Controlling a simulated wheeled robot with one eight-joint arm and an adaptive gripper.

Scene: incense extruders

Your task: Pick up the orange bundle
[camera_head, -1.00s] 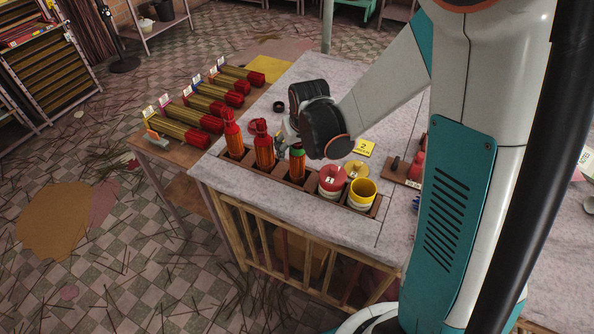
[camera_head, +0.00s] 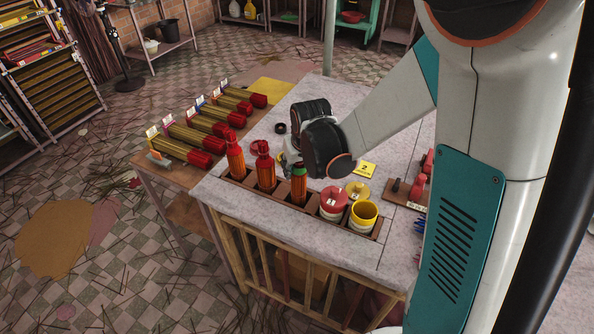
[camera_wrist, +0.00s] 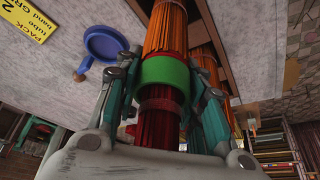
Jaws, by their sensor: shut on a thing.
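An orange bundle with a green band (camera_head: 299,188) stands upright in a slot of the brown rack (camera_head: 335,222) at the table's front edge. In the wrist view this orange bundle (camera_wrist: 165,28) rises between my fingers, with dark red stick ends below its green band. My gripper (camera_wrist: 166,75) is shut on it around the band. In the head view my gripper (camera_head: 290,160) is mostly hidden behind the wrist and bundle. Two other orange bundles with red tops, one at the left (camera_head: 236,158) and one beside it (camera_head: 265,172), stand in the rack.
A red-lidded pot (camera_head: 333,200) and a yellow cup (camera_head: 363,214) fill the rack's right end. A yellow card (camera_head: 366,169) lies behind them. Several red-ended bundles (camera_head: 190,150) lie on a side table. A blue round object (camera_wrist: 103,43) is close to my fingers.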

